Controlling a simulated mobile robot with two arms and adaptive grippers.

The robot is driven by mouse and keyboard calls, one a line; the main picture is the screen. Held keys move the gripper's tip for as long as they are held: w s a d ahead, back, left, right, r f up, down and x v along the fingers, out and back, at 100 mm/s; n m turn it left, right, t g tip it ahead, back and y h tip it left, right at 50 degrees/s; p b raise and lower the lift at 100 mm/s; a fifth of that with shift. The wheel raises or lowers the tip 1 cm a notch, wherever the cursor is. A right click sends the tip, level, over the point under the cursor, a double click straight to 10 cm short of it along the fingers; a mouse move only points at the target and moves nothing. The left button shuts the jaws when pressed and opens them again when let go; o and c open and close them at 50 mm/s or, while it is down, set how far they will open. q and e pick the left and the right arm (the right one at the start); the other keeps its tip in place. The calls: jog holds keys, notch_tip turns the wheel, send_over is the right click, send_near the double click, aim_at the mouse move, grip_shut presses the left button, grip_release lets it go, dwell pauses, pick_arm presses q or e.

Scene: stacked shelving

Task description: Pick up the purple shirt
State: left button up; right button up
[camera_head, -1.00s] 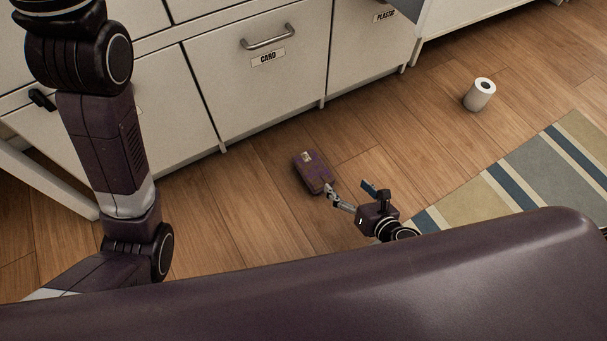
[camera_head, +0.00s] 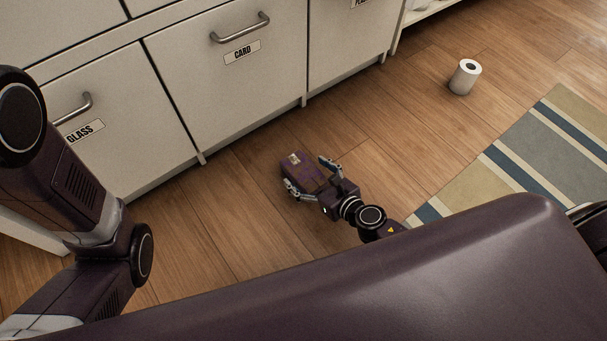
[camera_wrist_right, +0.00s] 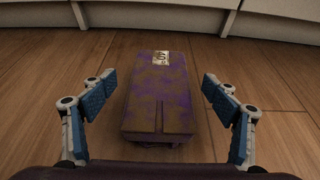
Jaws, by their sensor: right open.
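The purple shirt (camera_head: 302,170) is a folded, box-like bundle, purple with brownish patches and a small white label. It lies on the wooden floor in front of the cabinets. In the right wrist view the shirt (camera_wrist_right: 160,92) lies between the spread fingers, with bare floor showing on both sides of it. My right gripper (camera_head: 308,176) is open around the near end of the shirt, and it also shows in the right wrist view (camera_wrist_right: 158,108). The fingers look apart from its sides. My left arm is at the left edge of the head view; its gripper is out of frame.
White cabinets with labels "GLASS" and "CARD" (camera_head: 241,52) stand just beyond the shirt. A white paper roll (camera_head: 465,77) stands on the floor at the upper right. A striped rug (camera_head: 560,150) lies at right. The floor between is clear.

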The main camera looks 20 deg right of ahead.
jog(key=shift+x, duration=0.95)
jog(key=c, duration=1.3)
jog(key=shift+r, duration=0.1)
